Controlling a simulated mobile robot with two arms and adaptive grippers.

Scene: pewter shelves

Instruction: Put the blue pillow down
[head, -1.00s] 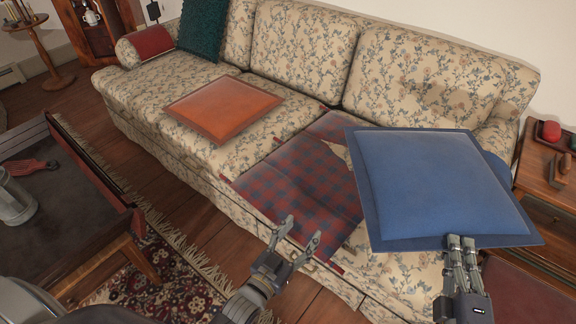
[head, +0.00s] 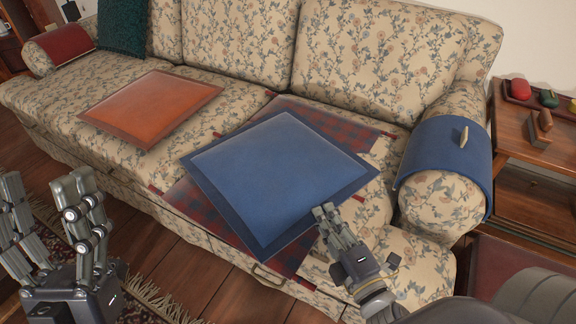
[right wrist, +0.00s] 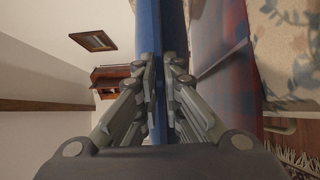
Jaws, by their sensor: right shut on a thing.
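The blue pillow (head: 270,175) is flat and roughly level over the red-and-blue plaid blanket (head: 205,212) on the floral sofa (head: 345,50). My right gripper (head: 328,212) is shut on the pillow's near right edge. In the right wrist view the pillow (right wrist: 149,30) runs edge-on between the fingers, with the blanket (right wrist: 222,60) close beside it. I cannot tell whether the pillow touches the blanket. My left gripper (head: 43,190) is empty, its fingers spread, at the lower left in front of the sofa.
An orange pillow (head: 150,105) lies on the seat to the left, and a dark green pillow (head: 122,25) leans at the far left. A blue cover (head: 445,160) drapes the right armrest. A wooden side table (head: 520,145) with small items stands at the right.

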